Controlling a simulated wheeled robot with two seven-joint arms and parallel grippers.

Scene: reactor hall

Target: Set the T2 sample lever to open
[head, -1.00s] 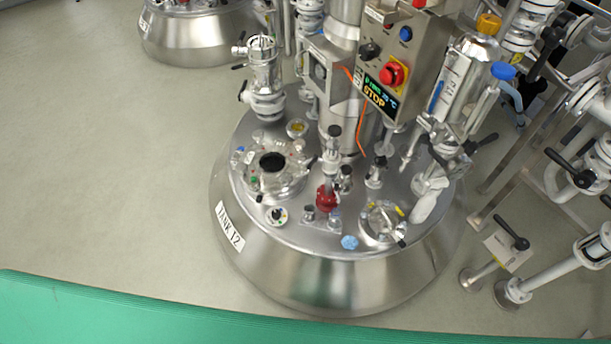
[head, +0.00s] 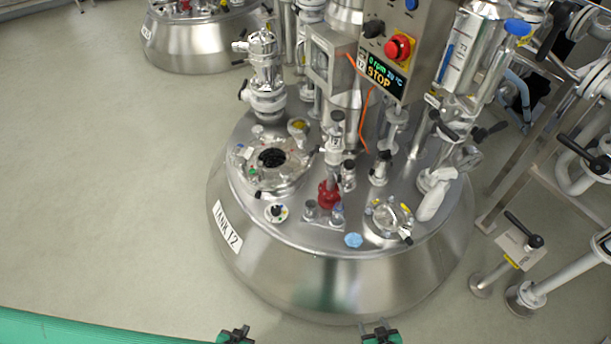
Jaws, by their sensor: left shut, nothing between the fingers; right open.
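Tank T2 (head: 300,262) is a steel vessel in the middle of the head view, with a "TANK T2" label (head: 227,227). To its right, a black lever (head: 524,231) lies diagonally over a small pale plate (head: 510,251) on a short floor post. The plate's lettering is too small to read surely, so I cannot tell if this is the T2 sample lever or how it is set. My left gripper (head: 235,334) is shut and empty at the bottom edge. My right gripper (head: 381,331) is open and empty to its right. Both are well apart from the lever.
A control box (head: 398,50) with a red button hangs above the tank. Pipes and another black handle (head: 586,158) crowd the right side. Another tank (head: 200,45) stands behind. The grey floor at left is clear.

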